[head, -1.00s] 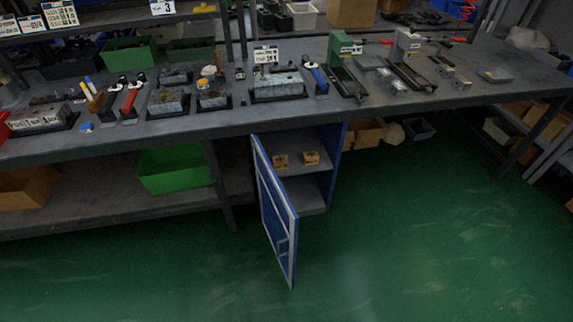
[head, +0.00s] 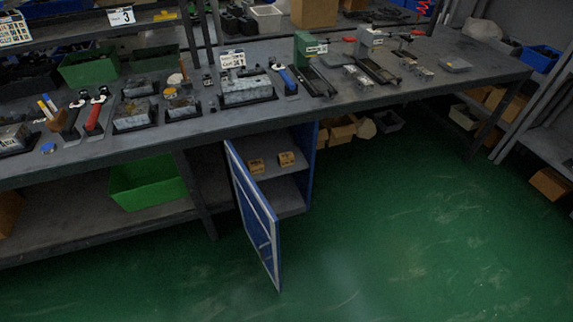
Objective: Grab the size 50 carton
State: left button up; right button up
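Two small tan cartons sit on the upper shelf of the blue cabinet (head: 308,170) under the workbench. The left carton (head: 256,167) and the right carton (head: 287,159) stand a little apart. Both have dark markings, too small to read, so I cannot tell which is size 50. The cabinet door (head: 254,215) is swung open toward me. Neither of my grippers is in the head view.
The workbench (head: 420,90) above carries valve blocks, tools and small vises. A green bin (head: 148,182) is on the lower shelf left of the cabinet. The open door juts out over the green floor (head: 400,230), which is clear to the right.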

aim_at(257, 166)
jog(key=z, duration=0.55)
jog(key=k, duration=1.35)
jog(key=z, duration=0.85)
jog(key=i, duration=2.8)
jog(key=u, duration=1.2)
jog(key=i, duration=0.9)
jog(key=u, duration=1.2)
jog(key=i, duration=0.35)
jog(key=u, duration=0.2)
